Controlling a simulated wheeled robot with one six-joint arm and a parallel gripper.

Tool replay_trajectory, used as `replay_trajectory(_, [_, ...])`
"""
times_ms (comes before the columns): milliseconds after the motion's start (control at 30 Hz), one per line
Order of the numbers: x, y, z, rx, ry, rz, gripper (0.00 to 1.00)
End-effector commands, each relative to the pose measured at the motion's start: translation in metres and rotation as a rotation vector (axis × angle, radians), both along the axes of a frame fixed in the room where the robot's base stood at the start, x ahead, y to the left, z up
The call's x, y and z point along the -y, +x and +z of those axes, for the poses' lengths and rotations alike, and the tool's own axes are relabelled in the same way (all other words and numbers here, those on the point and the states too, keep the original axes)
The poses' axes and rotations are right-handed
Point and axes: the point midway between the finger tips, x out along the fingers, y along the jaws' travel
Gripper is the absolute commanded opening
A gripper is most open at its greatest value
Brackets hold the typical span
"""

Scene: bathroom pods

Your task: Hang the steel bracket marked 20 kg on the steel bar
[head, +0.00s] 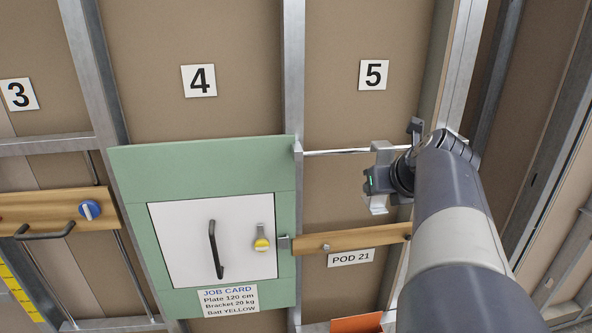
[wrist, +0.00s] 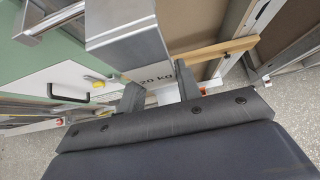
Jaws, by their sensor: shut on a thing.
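The steel bracket (head: 379,205) is a pale metal strip with bent ends, held upright in front of bay 5. In the wrist view the bracket (wrist: 120,32) fills the upper middle, with "20 kg" readable near the fingers. My gripper (head: 382,181) is shut on the bracket, with a finger on each side in the wrist view (wrist: 158,92). The thin steel bar (head: 338,152) runs across bay 5 below the number plate. The bracket's top bend overlaps the bar's right part in the head view; I cannot tell whether it touches or rests on it.
A wooden rail (head: 345,240) with a knob crosses bay 5 below the bar, above a POD 21 label (head: 351,258). Left is a green panel (head: 125,180) with a white door (head: 182,255) and job card (head: 228,300). Metal studs (head: 293,70) flank the bay.

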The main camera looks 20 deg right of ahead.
Motion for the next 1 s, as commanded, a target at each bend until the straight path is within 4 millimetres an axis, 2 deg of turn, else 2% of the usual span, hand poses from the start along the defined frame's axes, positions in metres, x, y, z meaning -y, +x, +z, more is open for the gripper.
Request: replay_trajectory(1000, [0.019,0.08,0.0,0.0,0.0,0.001,0.05])
